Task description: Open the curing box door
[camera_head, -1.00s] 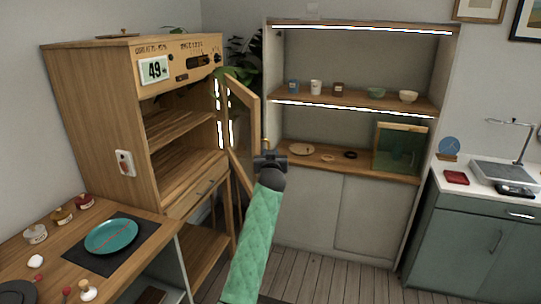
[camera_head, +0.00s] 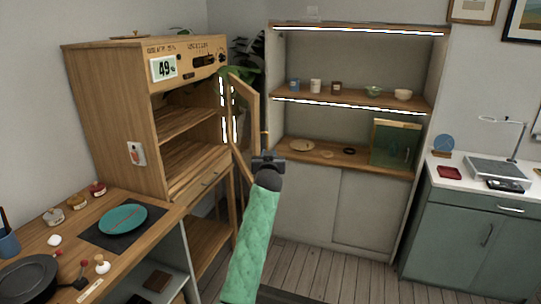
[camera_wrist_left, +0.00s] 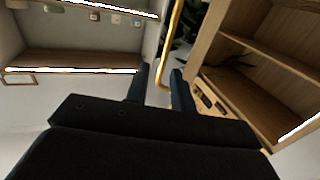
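The curing box (camera_head: 125,120) is a wooden cabinet at the left with a display reading 49. Its door (camera_head: 246,110), a wooden frame, stands swung outward on the box's right side, and the inside shelves show. My left gripper (camera_head: 267,157), on the green-sleeved arm, is beside the door's outer edge. In the left wrist view, its two dark fingers (camera_wrist_left: 158,88) are apart, with a gold bar handle (camera_wrist_left: 173,30) reaching down to the gap between them. I cannot tell whether they touch it. My right gripper is not in view.
A wooden counter (camera_head: 55,268) at the lower left holds a teal plate (camera_head: 122,218) on a dark mat, jars and a black pan. A lit shelf unit (camera_head: 340,105) stands behind the gripper. A teal cabinet (camera_head: 455,230) is at the right. Floor shows between them.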

